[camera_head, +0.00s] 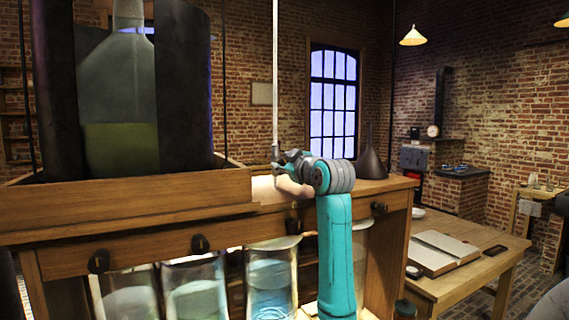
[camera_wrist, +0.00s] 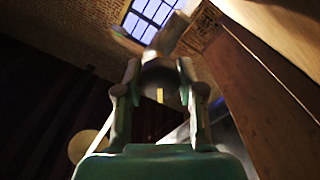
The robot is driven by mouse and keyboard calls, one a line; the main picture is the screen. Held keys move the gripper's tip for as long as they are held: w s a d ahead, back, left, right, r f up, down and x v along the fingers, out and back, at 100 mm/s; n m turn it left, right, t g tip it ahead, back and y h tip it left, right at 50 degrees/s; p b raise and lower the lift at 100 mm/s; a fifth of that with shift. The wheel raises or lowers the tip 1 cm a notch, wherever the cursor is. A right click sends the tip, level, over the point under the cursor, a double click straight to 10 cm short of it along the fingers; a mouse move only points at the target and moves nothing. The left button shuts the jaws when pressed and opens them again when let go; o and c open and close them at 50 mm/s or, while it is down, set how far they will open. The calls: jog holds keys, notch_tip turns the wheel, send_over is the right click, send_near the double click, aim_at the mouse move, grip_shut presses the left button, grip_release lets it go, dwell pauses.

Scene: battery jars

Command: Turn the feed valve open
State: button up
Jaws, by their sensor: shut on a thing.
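My gripper (camera_head: 281,160) is at the lower end of a thin pale upright pipe (camera_head: 275,80), just above the wooden bench top in the head view. In the wrist view its two fingers (camera_wrist: 158,72) stand on either side of a dark rounded piece and are shut on it. This piece seems to be the handle of the feed valve (camera_wrist: 160,75); its shape and turn angle are too dark and small to tell. In the head view my gripper hides most of the valve.
A large glass bottle (camera_head: 120,95) with greenish liquid stands in a wooden tray (camera_head: 130,205) at left. A dark funnel (camera_head: 371,163) stands right of my arm. A lower table (camera_head: 445,285) holds a flat box.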

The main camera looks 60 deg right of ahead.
jog(key=n, duration=0.5)
jog(key=shift+f+n, duration=0.1)
jog(key=shift+n, duration=0.2)
jog(key=n, duration=0.5)
jog(key=shift+f, duration=0.1)
jog(key=shift+w+n, duration=0.1)
jog(key=shift+n, duration=0.2)
jog(key=o, duration=1.1)
jog(key=shift+o, duration=0.2)
jog(key=shift+a, duration=0.1)
jog(key=v, duration=1.2)
